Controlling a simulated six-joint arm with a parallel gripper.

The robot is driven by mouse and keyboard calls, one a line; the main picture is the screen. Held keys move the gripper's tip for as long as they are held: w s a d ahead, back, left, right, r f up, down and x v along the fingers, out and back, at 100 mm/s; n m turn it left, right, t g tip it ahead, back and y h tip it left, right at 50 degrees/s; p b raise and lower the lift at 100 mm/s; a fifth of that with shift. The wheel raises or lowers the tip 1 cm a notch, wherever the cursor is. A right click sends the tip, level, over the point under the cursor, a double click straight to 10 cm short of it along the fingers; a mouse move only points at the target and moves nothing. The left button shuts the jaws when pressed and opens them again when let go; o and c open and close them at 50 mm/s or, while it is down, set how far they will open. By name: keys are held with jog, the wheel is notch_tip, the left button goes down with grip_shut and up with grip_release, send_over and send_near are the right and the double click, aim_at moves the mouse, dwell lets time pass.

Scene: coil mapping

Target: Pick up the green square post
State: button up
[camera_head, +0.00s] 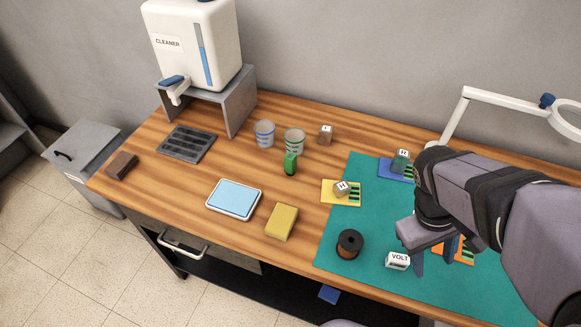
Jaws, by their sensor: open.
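A grey-green square post (401,162) with a white marked top stands upright on a blue card (390,172) at the back of the teal mat. It best fits the green square post. My gripper (436,257) is open, with its fingers pointing down over the right part of the mat, nearer the front than the post and apart from it. Part of an orange card (466,256) shows behind the fingers. A bright green rounded item (290,164) stands on the bare wood left of the mat.
A tan block (342,188) sits on a yellow card; a brown block (326,135) stands behind. A wire spool (349,244) and VOLT meter (398,260) lie near my gripper. Cups, a sponge (282,221) and a blue-topped tray are left. A white lamp arm (455,117) rises behind.

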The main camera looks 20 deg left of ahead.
jog(key=w+a+n+t+h+b, duration=0.5)
jog(key=w+a+n+t, duration=0.4)
jog(key=w+a+n, duration=0.5)
jog(key=a+r+n+t+y+b, duration=0.1)
jog(key=a+n+t+y+b, duration=0.6)
jog(key=a, duration=1.9)
jog(key=n+t+p, duration=0.2)
jog(key=n+p, duration=0.2)
jog(key=n, duration=0.3)
send_near(288, 162)
jog(key=shift+h, duration=0.4)
jog(key=w, duration=0.2)
jog(key=w+r, duration=0.1)
jog(key=w, duration=0.1)
jog(key=shift+f+m, duration=0.3)
jog(key=shift+f, duration=0.35)
jog(key=shift+w+d+p, duration=0.15)
jog(key=shift+w+p, duration=0.05)
jog(key=shift+w, duration=0.5)
jog(key=shift+w+d+p, duration=0.15)
jog(key=shift+w, duration=0.55)
jog(key=shift+w+d+f+p, duration=0.1)
jog(key=shift+w+p, duration=0.15)
jog(key=shift+w, duration=0.5)
jog(key=shift+w+d+r+p, duration=0.1)
jog(key=shift+w+p, duration=0.2)
jog(key=shift+w, duration=0.5)
jog(key=shift+w+d+f+p, duration=0.1)
jog(key=shift+w+p, duration=0.15)
jog(key=shift+w, duration=0.5)
